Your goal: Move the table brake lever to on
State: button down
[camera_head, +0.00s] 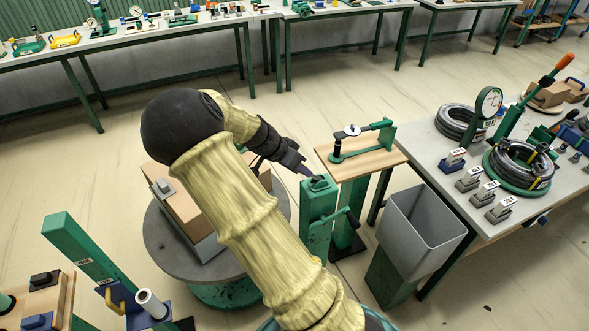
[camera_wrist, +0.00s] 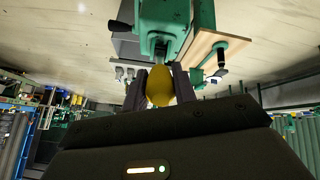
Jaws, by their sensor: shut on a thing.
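My gripper (camera_head: 303,170) reaches over to the top of a green post (camera_head: 318,212). In the wrist view, my gripper (camera_wrist: 160,88) has its two dark fingers on either side of a rounded yellow knob (camera_wrist: 160,86) and is shut on it. The knob sits in front of the green post (camera_wrist: 163,25), which looks upside down there. In the head view the knob cannot be made out at the fingertips.
A black crank handle (camera_head: 352,220) sticks out of the post's side. A round grey turntable (camera_head: 165,245) bears a cardboard box (camera_head: 172,205) left of my arm. A wooden-topped stand (camera_head: 375,158), a grey bin (camera_head: 425,225) and a bench with hose coils (camera_head: 520,165) stand to the right.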

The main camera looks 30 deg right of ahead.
jog(key=shift+a+f+b, duration=0.35)
jog(key=shift+a+f, duration=0.4)
jog(key=c, duration=1.1)
grip_release()
jog(key=shift+w, duration=0.15)
jog(key=shift+c, duration=0.2)
jog(key=shift+r, duration=0.1)
jog(key=b+v, duration=0.2)
jog(key=v, duration=1.5)
jog(key=shift+a+b, duration=0.15)
jog(key=shift+b, duration=0.2)
